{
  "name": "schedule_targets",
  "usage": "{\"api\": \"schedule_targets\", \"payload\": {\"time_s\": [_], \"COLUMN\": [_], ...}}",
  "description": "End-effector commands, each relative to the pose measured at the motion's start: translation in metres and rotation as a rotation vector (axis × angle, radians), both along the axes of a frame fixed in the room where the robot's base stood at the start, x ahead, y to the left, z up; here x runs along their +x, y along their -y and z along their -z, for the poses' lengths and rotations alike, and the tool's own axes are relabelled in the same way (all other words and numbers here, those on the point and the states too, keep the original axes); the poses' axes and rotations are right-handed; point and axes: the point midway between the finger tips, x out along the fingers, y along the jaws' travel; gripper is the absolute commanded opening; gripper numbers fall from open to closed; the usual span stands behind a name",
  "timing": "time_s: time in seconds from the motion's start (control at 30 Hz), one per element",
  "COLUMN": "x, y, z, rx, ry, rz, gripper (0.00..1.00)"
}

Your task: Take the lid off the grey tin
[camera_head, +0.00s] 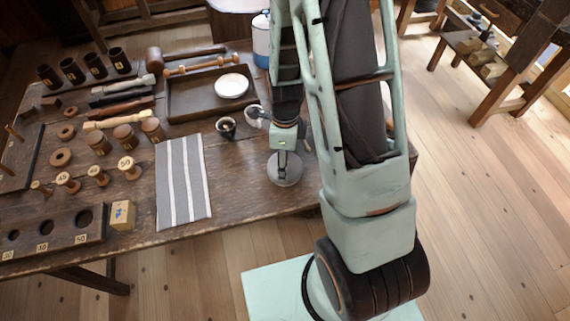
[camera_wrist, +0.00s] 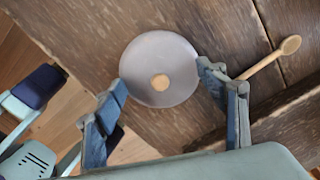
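The grey tin (camera_head: 288,179) stands near the table's front edge, partly covered by my gripper in the head view. In the wrist view its round grey lid (camera_wrist: 170,50) shows from above, with a small pale wooden knob (camera_wrist: 160,82) in the middle. The lid appears to be on the tin; the tin's wall is hidden beneath it. My gripper (camera_wrist: 162,78) is open, with one blue-grey finger at each side of the lid. I cannot tell whether the fingers touch it. In the head view my gripper (camera_head: 284,152) is right above the tin.
A wooden spoon (camera_wrist: 270,60) lies close to the right finger in the wrist view. A small dark cup (camera_head: 226,126), a striped cloth (camera_head: 183,180) and a wooden tray (camera_head: 190,105) with a white dish (camera_head: 232,86) lie left of the tin. Several spools stand farther left.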

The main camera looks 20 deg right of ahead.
Motion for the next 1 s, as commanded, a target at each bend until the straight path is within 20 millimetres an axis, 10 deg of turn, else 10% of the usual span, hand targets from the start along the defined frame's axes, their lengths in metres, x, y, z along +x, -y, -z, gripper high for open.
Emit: {"api": "schedule_targets", "payload": {"time_s": [0.33,0.87,1.0], "x": [0.000,-0.001,-0.001], "y": [0.000,0.000,0.000], "z": [0.000,0.000,-0.008], "rx": [0.000,-0.001,-0.001], "ry": [0.000,-0.004,-0.003], "rz": [0.000,0.000,0.000], "gripper": [0.26,0.24,0.00]}}
